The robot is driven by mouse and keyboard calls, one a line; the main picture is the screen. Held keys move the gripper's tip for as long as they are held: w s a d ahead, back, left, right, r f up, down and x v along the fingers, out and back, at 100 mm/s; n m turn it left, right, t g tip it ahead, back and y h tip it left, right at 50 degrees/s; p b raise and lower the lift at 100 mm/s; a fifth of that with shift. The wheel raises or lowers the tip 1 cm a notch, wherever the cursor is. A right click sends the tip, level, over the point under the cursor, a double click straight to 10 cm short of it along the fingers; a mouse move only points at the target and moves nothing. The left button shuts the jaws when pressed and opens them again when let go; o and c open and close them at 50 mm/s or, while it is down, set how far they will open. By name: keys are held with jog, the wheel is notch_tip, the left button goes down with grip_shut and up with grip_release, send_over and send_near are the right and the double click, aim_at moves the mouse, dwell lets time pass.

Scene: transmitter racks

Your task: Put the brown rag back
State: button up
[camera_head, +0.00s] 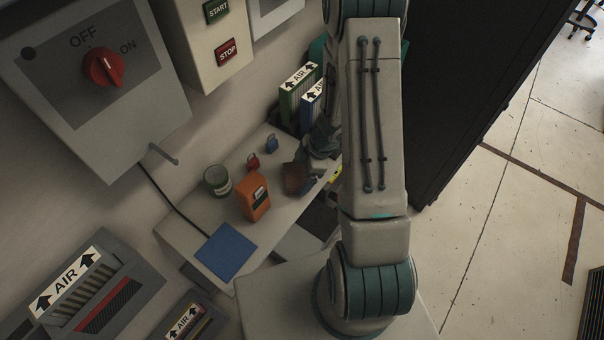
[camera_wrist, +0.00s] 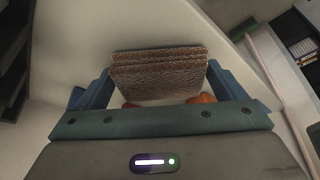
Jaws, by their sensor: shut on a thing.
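The brown rag shows in the wrist view (camera_wrist: 160,72) as a folded, layered brown cloth between the two fingers of my gripper (camera_wrist: 160,88). My gripper is shut on it. In the head view the brown rag (camera_head: 295,178) hangs at my gripper (camera_head: 308,162), over the right side of the narrow grey shelf (camera_head: 185,237). My arm hides part of that area. I cannot tell whether the rag touches the shelf.
On the shelf are a blue flat cloth (camera_head: 226,251), an orange device (camera_head: 254,198), a grey-green can (camera_head: 217,180), a red padlock (camera_head: 253,162) and a blue padlock (camera_head: 271,143). Green (camera_head: 298,100) and blue AIR-labelled filters stand behind. A dark cabinet (camera_head: 475,75) rises at right.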

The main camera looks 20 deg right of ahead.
jog(key=shift+f, duration=0.35)
jog(key=shift+f, duration=0.1)
